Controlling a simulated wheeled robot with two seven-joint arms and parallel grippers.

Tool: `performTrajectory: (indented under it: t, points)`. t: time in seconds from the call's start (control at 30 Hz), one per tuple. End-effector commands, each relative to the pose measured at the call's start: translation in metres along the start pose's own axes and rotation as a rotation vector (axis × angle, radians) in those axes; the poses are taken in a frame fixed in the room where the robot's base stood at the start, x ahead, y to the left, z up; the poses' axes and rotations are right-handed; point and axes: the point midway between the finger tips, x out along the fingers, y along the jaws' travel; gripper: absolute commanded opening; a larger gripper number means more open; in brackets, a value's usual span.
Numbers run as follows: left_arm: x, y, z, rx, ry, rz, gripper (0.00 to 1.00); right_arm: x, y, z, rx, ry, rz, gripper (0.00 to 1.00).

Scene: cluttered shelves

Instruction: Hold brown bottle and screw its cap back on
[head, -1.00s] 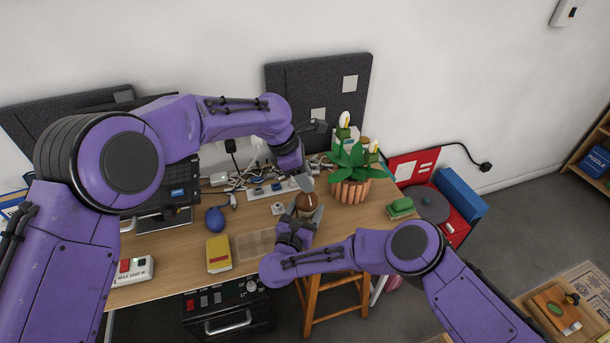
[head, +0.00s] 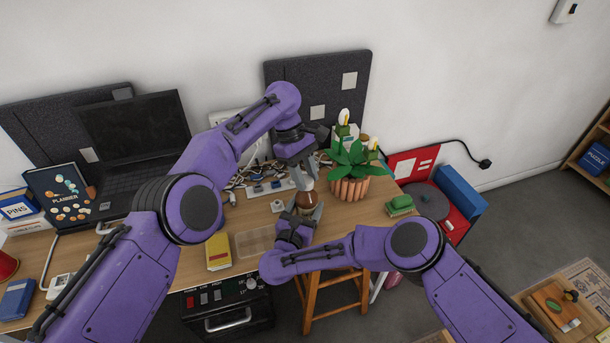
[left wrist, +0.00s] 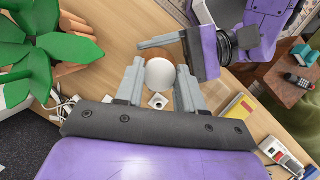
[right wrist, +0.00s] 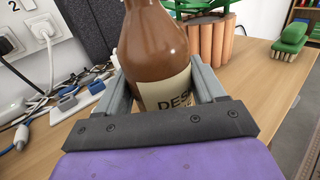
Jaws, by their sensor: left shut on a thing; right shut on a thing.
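The brown bottle (head: 306,199) stands upright over the desk, and my right gripper (head: 306,214) is shut around its body. In the right wrist view the bottle (right wrist: 153,48) sits between both fingers, with a cream label partly hidden by the gripper. My left gripper (head: 303,181) is directly above the bottle, pointing down. In the left wrist view its fingers are shut on the round white cap (left wrist: 160,73), which is over the bottle's top. I cannot tell how far the cap sits on the neck threads.
A potted plant (head: 350,168) stands close right of the bottle. A power strip with cables (head: 268,187) lies behind. A yellow book (head: 218,251) and a clear tray (head: 255,242) lie front left; a green brush (head: 400,205) lies right.

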Motion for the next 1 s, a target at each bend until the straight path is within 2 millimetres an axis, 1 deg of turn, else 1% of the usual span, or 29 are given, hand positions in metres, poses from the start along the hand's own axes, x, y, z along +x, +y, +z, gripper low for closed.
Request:
performTrajectory:
  t: [0.1,0.37,0.4,0.43,0.47,0.73,1.0]
  points:
    - [0.001,0.000,0.002,0.032,-0.002,-0.010,0.10,-0.002,0.002,0.000,-0.001,0.001,0.006,0.00]
    - [0.000,0.000,0.002,0.032,-0.002,-0.011,0.10,-0.002,0.002,0.000,-0.002,0.002,0.006,0.00]
    - [0.000,0.000,0.002,0.032,-0.002,-0.011,0.51,-0.001,0.002,0.000,-0.001,0.002,0.005,0.00]
    - [0.000,0.000,0.002,0.032,-0.002,-0.011,0.61,-0.001,0.002,0.000,-0.001,0.002,0.005,0.00]
    - [0.000,0.000,0.001,0.031,-0.002,-0.011,0.63,-0.001,0.002,0.000,-0.001,0.002,0.005,0.00]
    - [-0.001,-0.001,0.001,0.029,0.000,-0.010,0.63,-0.001,0.001,0.000,-0.001,0.001,0.003,0.00]
    - [-0.033,0.000,0.015,0.030,0.000,-0.008,0.63,-0.001,0.001,0.000,0.000,0.001,0.002,0.00]
